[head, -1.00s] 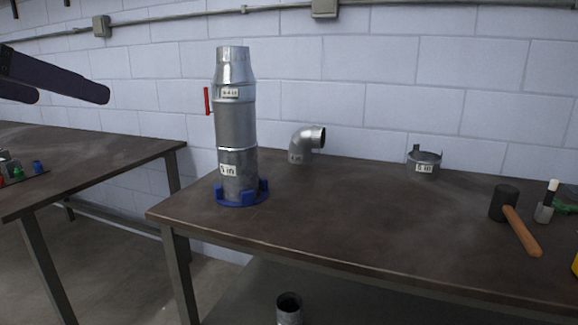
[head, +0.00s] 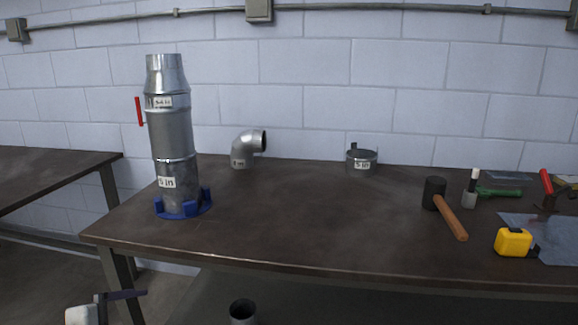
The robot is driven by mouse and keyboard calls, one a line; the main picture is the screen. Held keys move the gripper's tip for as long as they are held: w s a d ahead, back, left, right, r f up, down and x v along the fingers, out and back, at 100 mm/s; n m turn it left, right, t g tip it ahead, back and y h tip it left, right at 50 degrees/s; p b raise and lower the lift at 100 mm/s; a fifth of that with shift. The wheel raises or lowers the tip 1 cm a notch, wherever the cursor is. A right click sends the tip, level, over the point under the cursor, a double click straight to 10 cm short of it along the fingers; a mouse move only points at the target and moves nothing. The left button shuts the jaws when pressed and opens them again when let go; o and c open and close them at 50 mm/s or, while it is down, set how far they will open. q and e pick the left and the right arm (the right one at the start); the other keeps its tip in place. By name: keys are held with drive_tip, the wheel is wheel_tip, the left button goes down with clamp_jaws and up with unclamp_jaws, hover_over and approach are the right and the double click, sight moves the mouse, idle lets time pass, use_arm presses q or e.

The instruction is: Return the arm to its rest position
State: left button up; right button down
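A tall duct stack (head: 172,130) of joined metal pieces stands upright in a blue ring base (head: 184,208) at the left of the main table. Its top narrows, and a red handle (head: 139,111) sticks out on its left side. What looks like part of my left gripper (head: 122,296) shows at the bottom left edge, below the table top and apart from the stack. Most of it is cut off, so its opening cannot be told. My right gripper is not in view.
On the table (head: 300,235) are a metal elbow (head: 243,150), a short metal collar (head: 361,162), a mallet (head: 446,208), a yellow tape measure (head: 513,242) and other tools at right. An open metal cylinder (head: 243,312) stands below. Another table (head: 50,172) is at left.

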use_arm(q)
drive_tip(key=s+d+f+n+g+p, duration=0.1)
drive_tip(key=s+d+f+n, duration=1.2)
drive_tip(key=s+d+f, duration=0.5)
drive_tip(key=s+f, duration=0.2)
drive_tip(key=s, duration=0.1)
drive_tip(key=shift+s+d+f+g+h, duration=0.15)
drive_tip(key=shift+d+g+h, duration=0.1)
drive_tip(key=shift+g+h, duration=0.15)
